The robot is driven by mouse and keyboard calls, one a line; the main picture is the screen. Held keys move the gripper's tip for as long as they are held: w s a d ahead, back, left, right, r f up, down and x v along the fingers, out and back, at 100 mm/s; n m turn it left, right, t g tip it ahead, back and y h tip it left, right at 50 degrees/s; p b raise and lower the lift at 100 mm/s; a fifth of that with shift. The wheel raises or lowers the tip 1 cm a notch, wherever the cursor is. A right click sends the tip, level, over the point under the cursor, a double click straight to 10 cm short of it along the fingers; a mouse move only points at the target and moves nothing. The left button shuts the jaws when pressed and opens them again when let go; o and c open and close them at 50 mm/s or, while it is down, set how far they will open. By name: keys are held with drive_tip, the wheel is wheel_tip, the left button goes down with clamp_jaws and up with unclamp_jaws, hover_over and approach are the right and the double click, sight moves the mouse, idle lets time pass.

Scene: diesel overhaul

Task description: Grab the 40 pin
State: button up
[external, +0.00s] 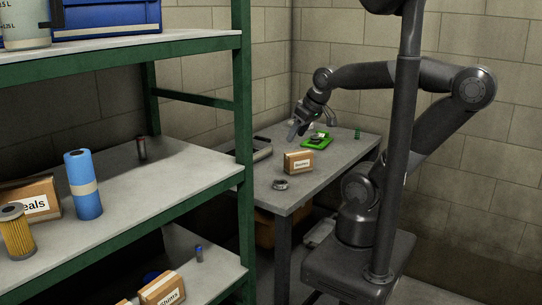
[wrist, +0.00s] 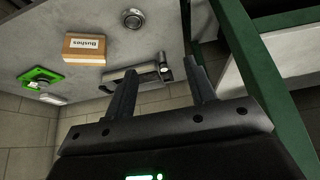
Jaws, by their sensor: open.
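My gripper (external: 295,132) is open and empty above the back left part of the workbench. In the wrist view its two fingers (wrist: 162,68) stand apart with nothing held between them. A short metal cylinder (wrist: 162,60), silver with a dark end, shows past the fingertips at the end of a grey tray (wrist: 118,80). It may be the 40 pin, but no marking can be read on it. The tray (external: 262,149) also shows in the external view at the bench's left edge, where I cannot make out the cylinder.
A green-framed shelf (external: 243,120) stands at left, holding a dark red cylinder (external: 141,148) and a blue roll (external: 83,186).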

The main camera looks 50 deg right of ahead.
drive_tip(key=w+d+f+n+g, duration=0.1)
drive_tip(key=w+f+n, duration=0.1)
drive_tip(key=w, duration=0.7)
drive_tip(key=w+d+f+n+g, duration=0.1)
drive_tip(key=w+f, duration=0.3)
drive_tip(key=w, duration=0.6)
drive_tip(key=w+d+f+n+g, duration=0.1)
drive_tip(key=w+f+n+g, duration=0.2)
drive_tip(key=w, duration=0.6)
drive_tip(key=shift+w+d+f, duration=0.15)
drive_tip(key=shift+w+f, duration=0.05)
drive_tip(key=shift+w, duration=0.05)
drive_tip(key=shift+w+f+g, duration=0.2)
drive_tip(key=shift+f+g, duration=0.05)
drive_tip(key=shift+g, duration=0.05)
drive_tip(key=shift+n, duration=0.3)
wheel_tip(320, 180, down, 6)
drive_tip(key=shift+w+r, duration=0.1)
drive_tip(key=f, duration=0.5)
drive_tip(key=shift+w+f, duration=0.1)
drive_tip(key=shift+w, duration=0.1)
clamp_jaws()
